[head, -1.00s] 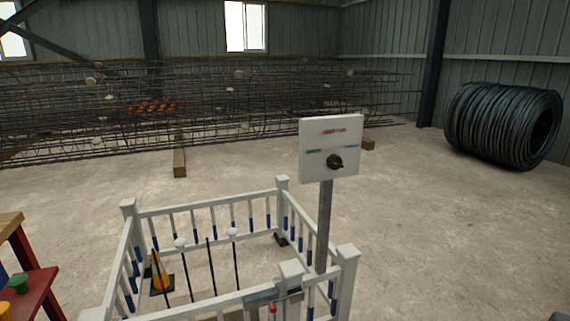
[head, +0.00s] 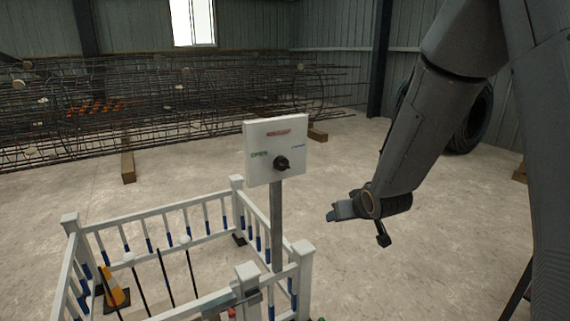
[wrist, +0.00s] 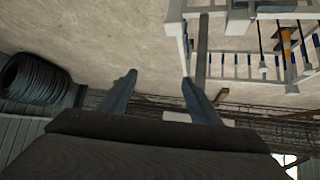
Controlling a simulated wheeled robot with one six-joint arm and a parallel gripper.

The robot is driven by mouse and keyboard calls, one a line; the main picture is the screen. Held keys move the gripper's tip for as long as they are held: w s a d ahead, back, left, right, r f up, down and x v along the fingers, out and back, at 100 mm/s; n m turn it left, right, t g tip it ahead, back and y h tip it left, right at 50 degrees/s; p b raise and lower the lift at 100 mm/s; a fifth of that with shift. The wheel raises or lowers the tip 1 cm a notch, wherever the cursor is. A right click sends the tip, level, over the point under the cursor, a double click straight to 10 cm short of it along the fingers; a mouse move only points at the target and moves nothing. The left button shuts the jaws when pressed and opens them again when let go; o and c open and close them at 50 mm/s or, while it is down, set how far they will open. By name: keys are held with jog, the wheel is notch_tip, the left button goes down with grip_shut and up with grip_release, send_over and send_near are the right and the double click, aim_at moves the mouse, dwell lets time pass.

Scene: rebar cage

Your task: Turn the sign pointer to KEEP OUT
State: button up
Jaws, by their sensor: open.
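The white sign board (head: 259,135) stands upright on a grey post (head: 277,225) at a corner of the fence. It has a green label at left that seems to read OPEN, a red label at top and a blue one at right, both too small to read. The black pointer knob (head: 282,163) sits low on its face; its direction is unclear. My gripper (head: 357,229) is open and empty, to the right of the board and lower in the picture, apart from it. In the wrist view my spread fingers (wrist: 158,79) show nothing between them but floor.
A white fence (head: 150,222) with blue-banded bars encloses several thin rods and an orange cone (head: 114,288). Rebar cages (head: 170,100) lie along the back wall. A black coil (wrist: 38,80) lies at the wrist view's left. Floor right of the fence is clear.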

jog(key=w+a+r+n+t+y+p, duration=0.1)
jog(key=w+a+r+n+t+y, duration=0.15)
jog(key=w+a, duration=0.4)
jog(key=n+t+y+p, duration=0.1)
jog(key=t+y, duration=0.2)
jog(key=y, duration=0.3)
send_near(285, 166)
jog(key=x, duration=0.3)
jog(key=p+x, duration=0.1)
jog(key=x, duration=0.5)
jog(key=shift+w+a+p, duration=0.15)
jog(key=shift+p, duration=0.25)
jog(key=c, duration=1)
